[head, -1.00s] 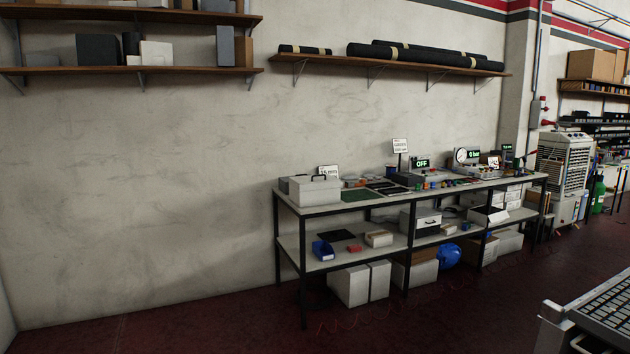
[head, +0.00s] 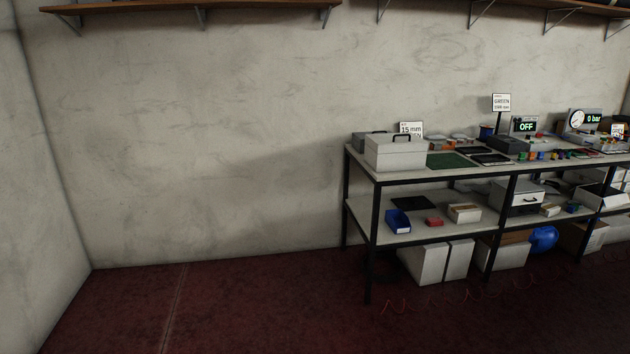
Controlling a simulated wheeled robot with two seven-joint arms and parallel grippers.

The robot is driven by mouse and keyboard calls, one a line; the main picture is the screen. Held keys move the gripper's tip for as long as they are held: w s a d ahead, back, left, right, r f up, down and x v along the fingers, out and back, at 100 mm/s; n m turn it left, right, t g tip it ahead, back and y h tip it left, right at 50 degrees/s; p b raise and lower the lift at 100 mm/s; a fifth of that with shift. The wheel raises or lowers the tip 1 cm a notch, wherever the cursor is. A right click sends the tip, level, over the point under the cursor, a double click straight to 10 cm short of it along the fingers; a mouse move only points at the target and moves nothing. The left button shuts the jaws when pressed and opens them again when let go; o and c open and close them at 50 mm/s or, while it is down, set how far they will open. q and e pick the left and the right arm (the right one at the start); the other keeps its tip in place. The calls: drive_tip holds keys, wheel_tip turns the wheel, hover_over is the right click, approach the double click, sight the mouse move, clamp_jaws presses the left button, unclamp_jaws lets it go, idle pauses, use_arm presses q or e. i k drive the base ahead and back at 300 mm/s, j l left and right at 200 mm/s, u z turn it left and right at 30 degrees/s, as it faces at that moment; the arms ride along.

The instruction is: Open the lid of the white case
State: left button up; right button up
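A white case (head: 395,154) with a dark handle on top stands at the left end of the workbench top (head: 480,170). Its lid appears closed. A second white case (head: 517,197) with a dark handle on its front sits on the bench's lower shelf. Neither of my grippers shows in the head view.
A grey box stands behind the white case, beside a "15 mm" sign (head: 411,130). A green mat (head: 452,160) and dark trays lie to its right. A blue bin (head: 398,221) is on the lower shelf. White boxes (head: 424,262) stand beneath. The red floor (head: 230,310) at left is clear.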

sight(387, 143)
drive_tip(key=i+u, duration=0.3)
drive_tip(key=i, duration=2.05)
